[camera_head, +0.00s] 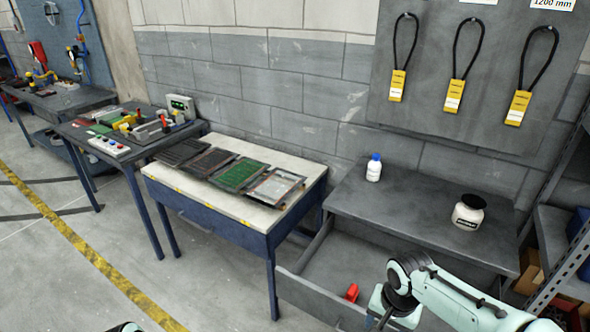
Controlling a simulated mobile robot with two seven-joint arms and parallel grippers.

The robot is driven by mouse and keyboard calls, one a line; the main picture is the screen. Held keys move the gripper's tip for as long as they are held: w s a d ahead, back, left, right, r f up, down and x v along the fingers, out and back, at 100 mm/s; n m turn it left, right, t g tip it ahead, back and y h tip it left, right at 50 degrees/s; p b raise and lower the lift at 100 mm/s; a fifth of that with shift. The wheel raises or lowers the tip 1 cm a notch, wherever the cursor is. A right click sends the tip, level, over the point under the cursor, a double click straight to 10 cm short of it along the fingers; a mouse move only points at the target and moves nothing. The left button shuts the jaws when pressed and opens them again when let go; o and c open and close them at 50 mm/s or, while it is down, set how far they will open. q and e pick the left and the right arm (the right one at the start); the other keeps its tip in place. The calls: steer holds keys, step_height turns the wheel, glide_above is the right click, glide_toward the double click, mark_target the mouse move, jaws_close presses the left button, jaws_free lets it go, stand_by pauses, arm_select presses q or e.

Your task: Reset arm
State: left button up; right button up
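My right arm comes in from the lower right, pale green with dark joints. Its end, with the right gripper (374,317), hangs at the bottom edge in front of the dark grey bench. The fingers are mostly cut off or hidden, so I cannot tell whether they are open or shut. Only a small pale piece of my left arm shows at the bottom edge, left of centre. My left gripper is out of view.
A white bottle (374,168) and white jar (468,212) stand on top. A pale-topped table (165,176) holds several trays. Metal shelving (560,225) stands right; open floor lies left.

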steer(key=s+a+f+n+g+y+b, duration=0.1)
steer(key=s+a+f, duration=0.1)
steer(key=f, duration=0.9)
steer(key=s+a+f+n+g+y+b, duration=0.1)
steer(key=s+a+f, duration=0.15)
steer(key=f, duration=0.95)
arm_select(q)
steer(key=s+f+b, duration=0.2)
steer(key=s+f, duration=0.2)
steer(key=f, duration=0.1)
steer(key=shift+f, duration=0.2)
arm_select(e)
steer(key=s+a+f+y, duration=0.1)
steer(key=s+a+f, duration=0.1)
steer(key=s+f, duration=1.7)
steer(key=shift+s+a+y, duration=0.3)
steer(key=shift+s+a, duration=0.1)
steer(key=shift+s, duration=0.1)
